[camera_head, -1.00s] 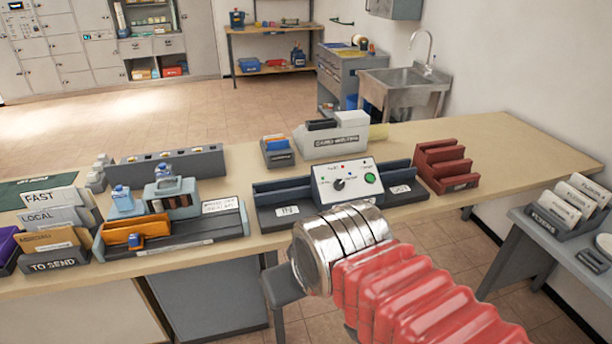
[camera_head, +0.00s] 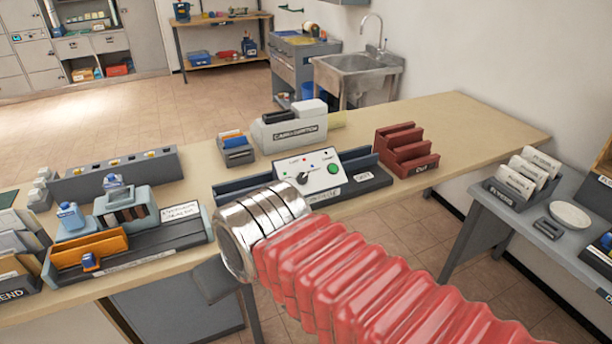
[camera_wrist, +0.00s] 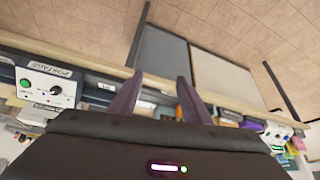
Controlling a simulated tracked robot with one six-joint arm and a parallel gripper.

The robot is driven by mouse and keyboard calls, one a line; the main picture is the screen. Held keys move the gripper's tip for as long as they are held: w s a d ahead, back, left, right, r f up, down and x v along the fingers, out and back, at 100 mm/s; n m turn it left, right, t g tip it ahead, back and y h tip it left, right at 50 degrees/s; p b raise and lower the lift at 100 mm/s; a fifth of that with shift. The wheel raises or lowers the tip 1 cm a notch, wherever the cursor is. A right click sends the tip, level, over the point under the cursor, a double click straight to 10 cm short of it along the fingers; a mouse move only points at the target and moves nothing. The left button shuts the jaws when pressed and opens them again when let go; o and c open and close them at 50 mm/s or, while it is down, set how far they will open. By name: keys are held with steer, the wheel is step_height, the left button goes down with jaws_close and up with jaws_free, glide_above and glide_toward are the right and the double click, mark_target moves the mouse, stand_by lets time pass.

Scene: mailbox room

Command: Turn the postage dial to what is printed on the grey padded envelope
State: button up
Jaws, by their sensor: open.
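The postage box (camera_head: 322,181) is a white sloped panel on the long table, with a dark dial knob (camera_head: 302,178), a green button and small coloured marks. My arm's metal end rises just in front of it. The wrist view shows the panel (camera_wrist: 47,84) upside down at the left, with its "POSTAGE" label and knob (camera_wrist: 55,90). My gripper (camera_wrist: 158,98) is open and empty, its two dark fingers apart over the table edge and right of the panel in that view. I cannot make out a grey padded envelope or the dial's markings.
A grey side table (camera_head: 545,236) is at far right. The tabletop's right end is bare.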

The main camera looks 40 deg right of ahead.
steer(key=w+d+m, duration=0.2)
steer(key=w+d+r+m, duration=0.1)
steer(key=w+d+m, duration=0.1)
steer(key=w, duration=0.1)
steer(key=w+d+r+m, duration=0.1)
steer(key=w+m, duration=0.1)
steer(key=shift+w+d, duration=0.3)
steer(key=shift+d, duration=0.1)
steer(key=m+t+h, duration=0.1)
steer(key=m+h, duration=0.2)
steer(key=m, duration=1.3)
glide_toward(304, 178)
steer(key=s+r, duration=0.3)
steer(key=r, duration=0.1)
steer(key=shift+s+a+r, duration=0.15)
steer(key=shift+s+a, duration=0.05)
steer(key=shift+a, duration=0.25)
steer(key=shift+w+x, duration=0.2)
steer(key=shift+x, duration=6.7)
steer(key=shift+a+r, duration=0.1)
steer(key=shift+a, duration=0.05)
